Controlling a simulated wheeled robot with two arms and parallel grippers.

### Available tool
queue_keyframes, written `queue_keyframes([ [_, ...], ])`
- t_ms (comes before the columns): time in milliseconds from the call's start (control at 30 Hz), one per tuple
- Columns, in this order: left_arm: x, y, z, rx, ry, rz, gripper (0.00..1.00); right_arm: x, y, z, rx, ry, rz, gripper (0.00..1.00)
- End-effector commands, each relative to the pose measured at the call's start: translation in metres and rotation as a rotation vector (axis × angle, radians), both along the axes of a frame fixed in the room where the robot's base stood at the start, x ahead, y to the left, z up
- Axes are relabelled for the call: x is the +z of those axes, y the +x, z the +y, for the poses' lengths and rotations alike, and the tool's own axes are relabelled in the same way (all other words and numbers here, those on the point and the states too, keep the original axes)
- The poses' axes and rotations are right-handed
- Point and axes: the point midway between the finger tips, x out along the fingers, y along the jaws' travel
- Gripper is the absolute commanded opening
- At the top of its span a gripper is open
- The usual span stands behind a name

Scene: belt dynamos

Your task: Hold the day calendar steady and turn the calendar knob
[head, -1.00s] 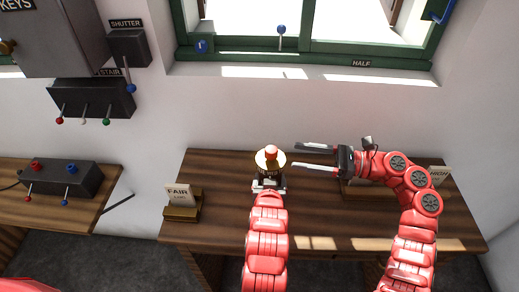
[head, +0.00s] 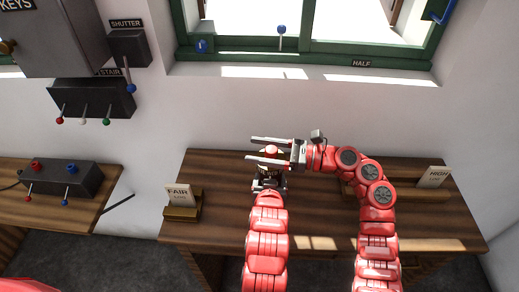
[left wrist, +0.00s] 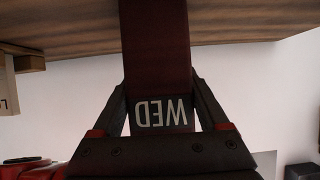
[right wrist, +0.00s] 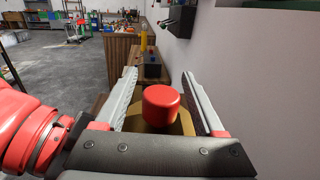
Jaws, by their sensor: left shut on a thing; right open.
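The day calendar is a dark red block marked WED in the left wrist view (left wrist: 157,50), and its lettering appears upside down there. My left gripper (left wrist: 158,95) is shut on its sides. In the head view the calendar stands on the desk at the end of my left arm, mostly hidden by the grippers. The calendar knob is a red cylinder (right wrist: 162,104) above a gold disc (right wrist: 172,142), and its top shows in the head view (head: 271,149). My right gripper (right wrist: 158,76) is open, with one finger on each side of the knob and gaps visible.
The wooden desk (head: 225,220) carries a FAIR card (head: 178,195) in a holder at left and a HIGH card (head: 433,176) at right. The white wall and green window frame are behind. A black switch box (head: 60,178) sits on the left table.

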Motion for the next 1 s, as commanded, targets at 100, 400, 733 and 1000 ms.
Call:
queue_keyframes([
  [100,-0.0021,-0.0007,-0.0006,-0.002,0.001,0.005,0.00,-0.0002,0.0000,-0.0002,0.000,0.000,0.000,0.53],
  [400,-0.0021,-0.0007,-0.0005,-0.002,0.001,0.005,0.00,-0.0002,-0.0004,-0.0001,0.001,0.000,0.000,0.00],
  [733,-0.0022,-0.0006,-0.0002,0.000,0.001,0.005,0.00,-0.0015,0.0009,0.0000,-0.060,-0.004,0.000,0.00],
  [1000,-0.0023,-0.0006,0.0000,0.000,0.001,0.005,0.00,-0.0002,0.0030,-0.0008,-0.131,0.000,0.000,0.00],
])
